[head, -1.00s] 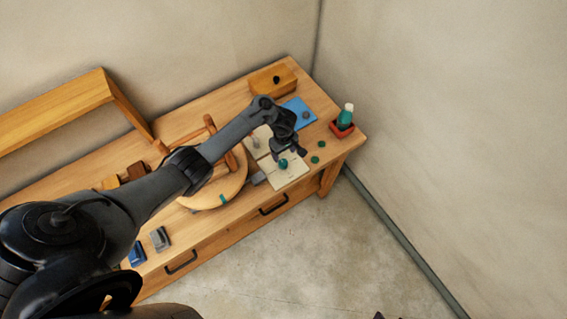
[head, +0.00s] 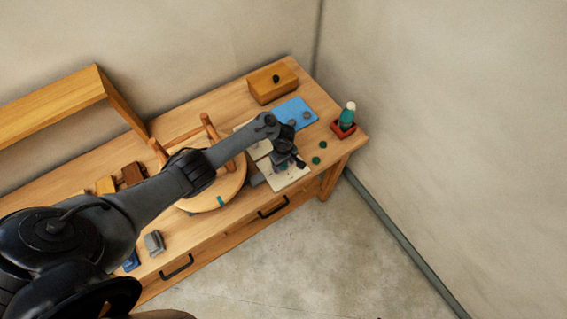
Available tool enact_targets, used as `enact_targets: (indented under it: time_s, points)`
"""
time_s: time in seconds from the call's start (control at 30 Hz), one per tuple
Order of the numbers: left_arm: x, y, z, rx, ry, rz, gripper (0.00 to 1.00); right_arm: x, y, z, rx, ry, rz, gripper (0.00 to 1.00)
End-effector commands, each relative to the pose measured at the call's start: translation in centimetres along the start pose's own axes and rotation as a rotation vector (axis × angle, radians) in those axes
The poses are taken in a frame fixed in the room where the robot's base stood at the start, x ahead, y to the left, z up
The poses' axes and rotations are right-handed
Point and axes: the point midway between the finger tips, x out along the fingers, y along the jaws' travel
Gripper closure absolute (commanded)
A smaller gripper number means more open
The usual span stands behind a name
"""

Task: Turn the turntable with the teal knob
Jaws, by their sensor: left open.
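The round wooden turntable (head: 232,187) lies on the bench, with a small teal mark (head: 219,201) near its front edge. A wooden seat frame with round legs (head: 208,127) stands on it, partly behind my arm. My left gripper (head: 291,165) is open, over the pale board (head: 288,180) to the right of the turntable. The teal knob on that board is now almost wholly hidden by the gripper. I cannot tell whether the fingers touch it or are around it. My right gripper is not in view.
A blue mat (head: 297,108) with round dark pieces and a wooden box (head: 273,83) are behind the gripper. A green bottle (head: 347,116) stands in a red tray (head: 342,132) at right. Small green discs (head: 316,160) lie near the gripper. A grey block (head: 154,242) sits front left.

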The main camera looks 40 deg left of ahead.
Motion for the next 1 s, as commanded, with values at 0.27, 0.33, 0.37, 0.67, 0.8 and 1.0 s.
enact_targets:
  time_s: [0.27, 0.33, 0.37, 0.67, 0.8, 1.0]
  points:
    - [0.0, 0.0, 0.0, 0.000, 0.000, 0.000, 0.71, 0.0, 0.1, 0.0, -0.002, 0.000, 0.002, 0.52]
    - [0.0, 0.0, 0.0, 0.000, 0.000, 0.000, 0.82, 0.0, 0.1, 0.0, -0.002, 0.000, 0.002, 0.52]
    - [0.0, 0.0, 0.0, 0.000, 0.000, 0.000, 0.86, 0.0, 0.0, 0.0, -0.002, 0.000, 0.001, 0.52]
    - [-0.1, 0.0, 0.0, 0.027, 0.000, -0.001, 0.90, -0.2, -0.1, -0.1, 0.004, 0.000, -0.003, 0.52]
    - [-0.1, -0.1, 0.0, 0.081, 0.000, -0.002, 0.90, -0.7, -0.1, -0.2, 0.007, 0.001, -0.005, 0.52]
    - [-0.2, -0.2, 0.0, 0.219, 0.000, -0.004, 0.90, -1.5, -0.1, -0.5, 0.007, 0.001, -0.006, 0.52]
